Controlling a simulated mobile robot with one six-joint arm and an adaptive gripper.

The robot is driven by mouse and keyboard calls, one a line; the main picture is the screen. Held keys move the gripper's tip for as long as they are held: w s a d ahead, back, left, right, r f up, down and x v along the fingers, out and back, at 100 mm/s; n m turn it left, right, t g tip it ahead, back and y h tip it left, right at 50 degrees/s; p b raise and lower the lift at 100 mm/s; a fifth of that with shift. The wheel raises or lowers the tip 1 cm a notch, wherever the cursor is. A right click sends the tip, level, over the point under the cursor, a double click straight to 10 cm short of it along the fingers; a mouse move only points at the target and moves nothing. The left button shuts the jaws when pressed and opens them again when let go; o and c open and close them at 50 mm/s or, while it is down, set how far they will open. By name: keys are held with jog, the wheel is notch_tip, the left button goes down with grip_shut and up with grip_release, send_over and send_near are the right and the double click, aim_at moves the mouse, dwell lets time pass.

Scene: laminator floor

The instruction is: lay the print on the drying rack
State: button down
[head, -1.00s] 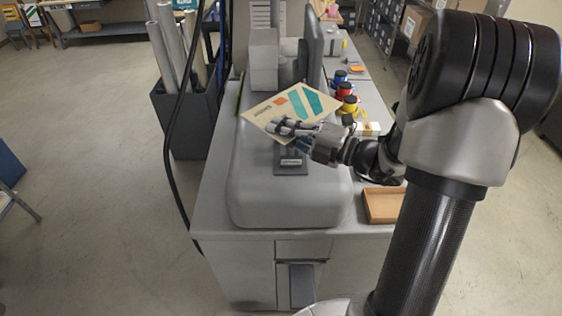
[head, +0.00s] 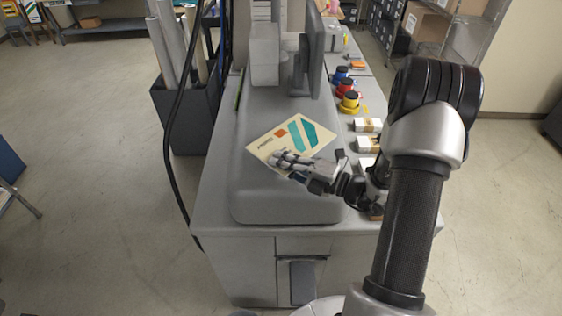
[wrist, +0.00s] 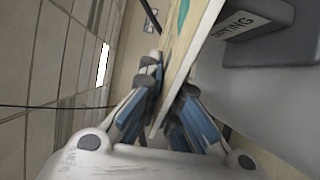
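The print (head: 290,136), a cream sheet with teal and orange shapes, is tilted over the grey machine top in the head view. My gripper (head: 280,164) is shut on its near edge. In the wrist view the sheet (wrist: 183,62) runs edge-on between the fingers of my gripper (wrist: 160,95). A dark grey block (wrist: 270,45) with a partly visible label ending "RYING" is beside the sheet there, probably part of the drying rack. The print and gripper hide that spot in the head view. I cannot tell whether the sheet touches it.
A monitor (head: 310,48) and a grey box (head: 264,54) stand behind the print. Coloured pots (head: 347,101) and small white-and-brown boxes (head: 368,125) line the right side. A dark bin of rolls (head: 185,118) stands left, with a black cable (head: 170,140) hanging nearby.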

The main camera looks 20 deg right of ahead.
jog(key=shift+f, duration=0.15)
jog(key=c, duration=1.8)
grip_release()
jog(key=shift+s+d+r, duration=0.1)
jog(key=shift+d+r, duration=0.05)
jog(key=shift+r, duration=0.05)
jog(key=b+v, duration=0.1)
jog(key=v, duration=1)
jog(key=shift+s+d, duration=0.15)
jog(key=shift+s, duration=0.15)
